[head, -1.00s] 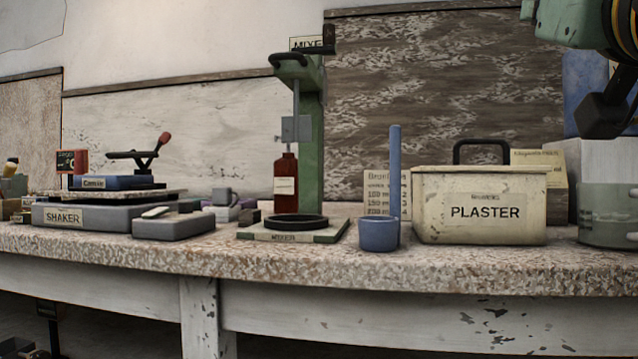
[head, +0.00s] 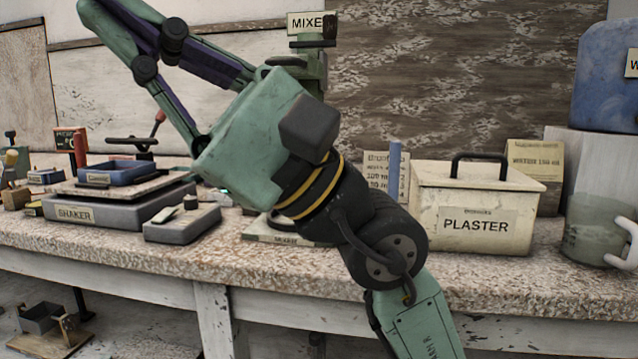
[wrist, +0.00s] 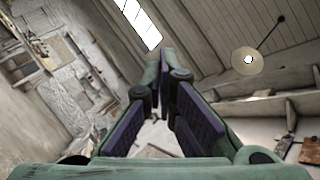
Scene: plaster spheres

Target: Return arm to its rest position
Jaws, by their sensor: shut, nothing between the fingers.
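My gripper (head: 108,12) is at the top left of the head view, at the end of my green and black arm, which crosses the middle of the picture. Its green fingers with dark purple pads point up and left, and their tips are at the top edge. In the wrist view my gripper (wrist: 163,62) shows its fingertips together with nothing held between them. It points up toward the ceiling and walls, clear of the bench. The arm hides much of the mixer (head: 313,60) and its base.
The speckled bench (head: 110,240) carries a shaker (head: 120,207), a grey block (head: 182,222), a plaster box (head: 474,205) and a clear jug (head: 597,230). A blue container (head: 607,85) stands at the right. A lamp (wrist: 250,60) hangs in the wrist view.

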